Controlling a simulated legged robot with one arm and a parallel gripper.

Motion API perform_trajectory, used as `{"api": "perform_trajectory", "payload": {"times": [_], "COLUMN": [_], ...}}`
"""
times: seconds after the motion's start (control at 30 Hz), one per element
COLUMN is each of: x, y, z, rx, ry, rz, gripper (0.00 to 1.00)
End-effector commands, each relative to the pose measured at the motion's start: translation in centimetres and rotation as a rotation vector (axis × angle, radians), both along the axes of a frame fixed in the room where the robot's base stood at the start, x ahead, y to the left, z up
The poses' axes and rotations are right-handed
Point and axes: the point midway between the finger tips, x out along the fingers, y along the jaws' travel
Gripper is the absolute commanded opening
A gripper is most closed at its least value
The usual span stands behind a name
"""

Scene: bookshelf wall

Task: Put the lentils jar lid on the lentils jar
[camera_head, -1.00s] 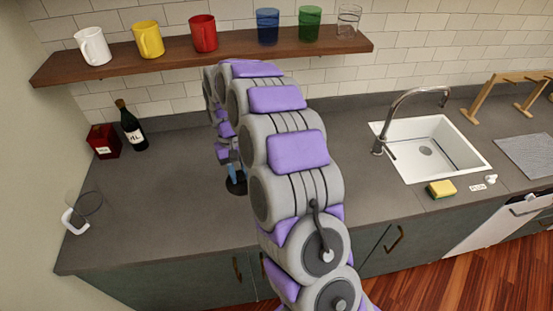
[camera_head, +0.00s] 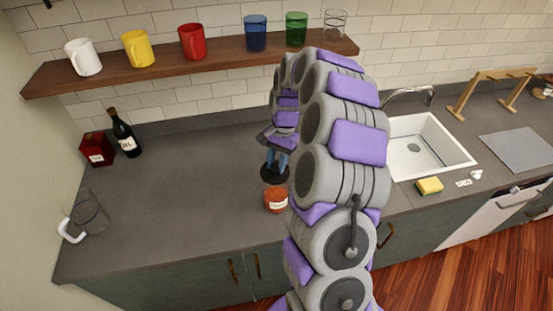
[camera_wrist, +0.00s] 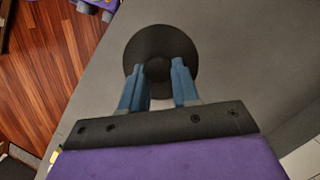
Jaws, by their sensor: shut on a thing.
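My gripper (camera_head: 278,160) is shut on the knob of a round black lid (camera_head: 274,174). The lid also shows in the wrist view (camera_wrist: 160,40), with the two blue fingers (camera_wrist: 159,72) on either side of its knob. In the head view a jar with orange-red contents and a pale label (camera_head: 276,200) stands upright on the counter, directly below the lid in the picture. Its label is too small to read. I cannot tell whether the lid touches the jar's rim. In the wrist view the lid hides whatever is under it.
The grey counter (camera_head: 180,200) is clear left of the jar. A glass pitcher (camera_head: 90,212) stands at the left, a dark bottle (camera_head: 124,135) and red box (camera_head: 97,147) behind. A sponge (camera_head: 429,186) lies by the sink (camera_head: 460,160). A wooden shelf (camera_head: 215,58) holds mugs and glasses above.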

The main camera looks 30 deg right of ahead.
Motion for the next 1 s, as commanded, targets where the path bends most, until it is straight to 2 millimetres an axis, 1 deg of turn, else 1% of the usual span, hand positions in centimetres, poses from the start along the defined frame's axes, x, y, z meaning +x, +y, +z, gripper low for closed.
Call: {"api": "perform_trajectory", "payload": {"times": [0.03, 0.2, 0.5, 0.7, 1.0], "x": [0.0, 0.0, -0.1, 0.0, 0.0], "y": [0.0, -0.1, 0.0, 0.0, 0.0], "z": [-0.6, -2.2, -4.4, -5.1, -5.1], "rx": [0.001, 0.001, 0.001, 0.000, 0.001], "ry": [0.001, 0.001, 0.002, 0.000, -0.001], "rz": [0.000, 0.000, 0.001, 0.001, 0.002], "gripper": [0.00, 0.00, 0.00, 0.00, 0.00]}}
